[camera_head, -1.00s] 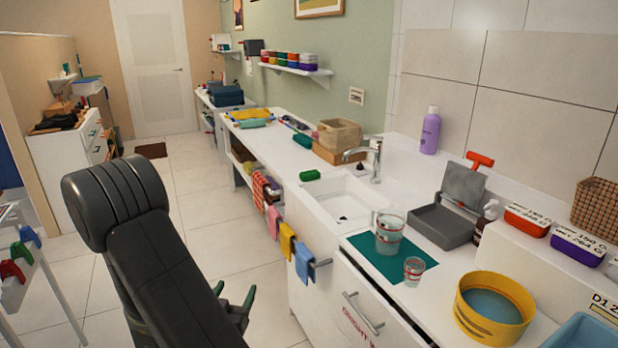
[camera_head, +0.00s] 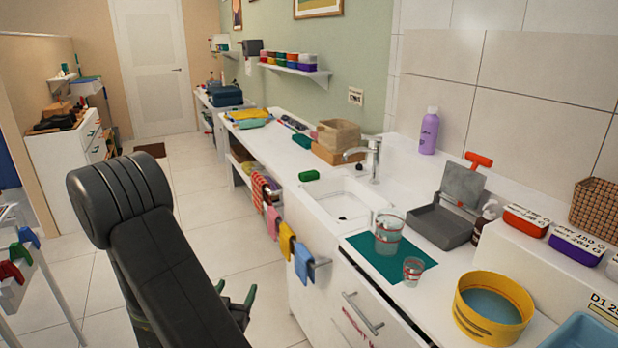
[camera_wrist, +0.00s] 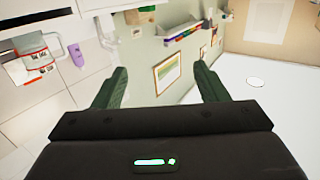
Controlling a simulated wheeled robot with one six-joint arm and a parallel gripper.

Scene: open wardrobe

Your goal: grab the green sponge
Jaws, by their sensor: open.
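The green sponge (camera_head: 309,175) is a small bright green block on the white counter, at the far left corner of the sink (camera_head: 345,205). My gripper (camera_head: 240,300) shows low in the head view, in front of the counter and below its top. It is well apart from the sponge, nearer to the camera and lower. My arm hides part of the gripper. In the wrist view my gripper (camera_wrist: 160,82) has its two dark green fingers spread, with nothing between them but the distant wall and a picture. I cannot make out the sponge for sure in the wrist view.
A faucet (camera_head: 368,158) stands behind the sink. Towels (camera_head: 303,262) hang on rails along the counter front. A cup (camera_head: 388,234) and a small glass (camera_head: 413,271) stand on a teal mat (camera_head: 378,262). A darker green item (camera_head: 302,142) lies farther back.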

